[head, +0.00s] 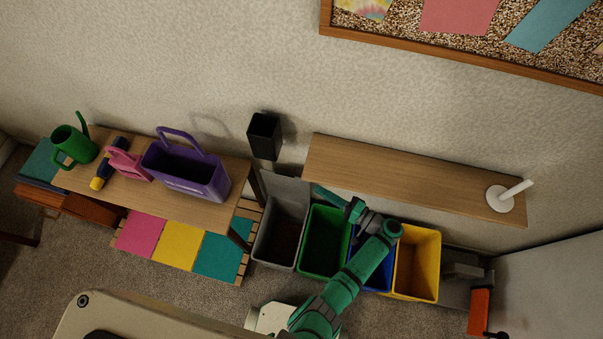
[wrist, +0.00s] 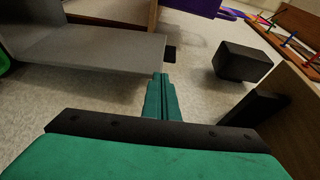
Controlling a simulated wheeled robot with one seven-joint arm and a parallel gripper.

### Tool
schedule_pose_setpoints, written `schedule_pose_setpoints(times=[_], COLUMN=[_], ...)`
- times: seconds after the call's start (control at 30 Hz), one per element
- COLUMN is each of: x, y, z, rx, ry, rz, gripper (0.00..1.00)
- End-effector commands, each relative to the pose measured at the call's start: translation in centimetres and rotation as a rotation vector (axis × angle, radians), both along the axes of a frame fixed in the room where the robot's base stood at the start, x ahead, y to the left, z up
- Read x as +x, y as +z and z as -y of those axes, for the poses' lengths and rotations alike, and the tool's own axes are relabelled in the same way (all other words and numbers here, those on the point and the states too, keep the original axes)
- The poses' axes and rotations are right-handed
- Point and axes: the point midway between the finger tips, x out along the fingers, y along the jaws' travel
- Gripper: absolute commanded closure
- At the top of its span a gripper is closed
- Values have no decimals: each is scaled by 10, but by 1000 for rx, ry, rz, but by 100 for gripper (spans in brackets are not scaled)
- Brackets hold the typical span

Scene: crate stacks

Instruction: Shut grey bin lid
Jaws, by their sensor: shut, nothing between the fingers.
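The grey bin (head: 262,247) stands at the left end of a row of bins in the head view, open at the top. Its grey lid (head: 289,190) is raised, standing up at the bin's back against the wall side. In the wrist view the lid (wrist: 95,50) is a broad grey panel left of the fingers. My gripper (head: 318,189) is shut and empty, just right of the raised lid's edge, above the back of the green bin. Its closed fingers (wrist: 161,82) show in the wrist view; I cannot tell whether they touch the lid.
The green (head: 312,267), blue (head: 385,285) and yellow (head: 432,270) bins stand open to the right. A wooden shelf (head: 400,175) runs above them. A black box (head: 264,137) is on the wall above the lid. A wooden table (head: 205,215) with a purple basket (head: 190,180) stands left.

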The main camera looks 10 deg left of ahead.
Motion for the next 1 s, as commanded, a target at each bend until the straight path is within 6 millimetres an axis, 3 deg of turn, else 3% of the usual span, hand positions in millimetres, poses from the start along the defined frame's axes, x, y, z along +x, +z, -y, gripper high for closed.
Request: schedule_pose_setpoints(times=[0.1,0.23,0.7,1.0], x=[7,10,33,40], y=[15,19,20,20], z=[5,-1,-71,-88], rx=[42,52,51,51], ry=[18,26,27,23], rz=[31,40,38,38], gripper=[100,100,100,100])
